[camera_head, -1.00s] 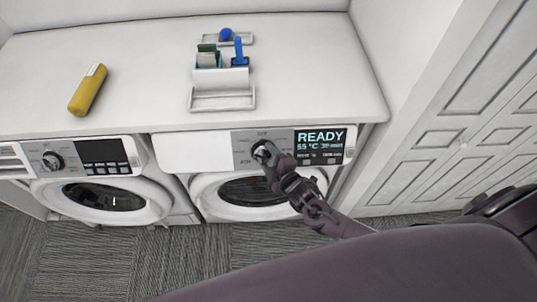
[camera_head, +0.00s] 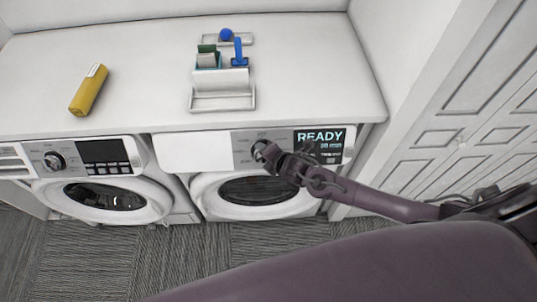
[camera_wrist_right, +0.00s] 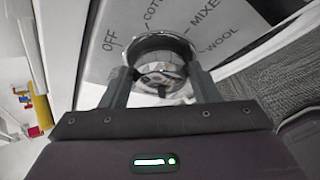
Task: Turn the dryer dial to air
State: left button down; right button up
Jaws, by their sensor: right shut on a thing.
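The dryer (camera_head: 190,152) is the right-hand machine under the counter, with a round dial (camera_head: 258,150) on its grey panel and a display (camera_head: 320,142) reading "READY" and a time in minutes. My right gripper (camera_head: 266,153) is shut on the dial. In the right wrist view, the fingers of my right gripper (camera_wrist_right: 160,85) hold both sides of the silver dial (camera_wrist_right: 160,60). Labels OFF, COT..., MIXE... and WOOL show around it; other labels are hidden or too small to read. My left gripper is not in view.
A second machine (camera_head: 80,180) with its own dial (camera_head: 53,160) stands at the left. On the counter (camera_head: 310,80) lie a yellow bottle (camera_head: 88,90) and a white caddy (camera_head: 222,103) with brushes. Panelled doors (camera_head: 460,110) stand at the right.

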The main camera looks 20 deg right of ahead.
jog(key=shift+a+n+g, duration=0.1)
jog(key=shift+n+g, duration=0.2)
jog(key=shift+n, duration=0.2)
dwell(0.3)
jog(key=o, duration=1)
jog(key=shift+r, duration=0.1)
jog(key=b+v, duration=0.2)
jog(key=v, duration=0.5)
jog(key=shift+s+a+r, duration=0.1)
jog(key=shift+s+r, duration=0.15)
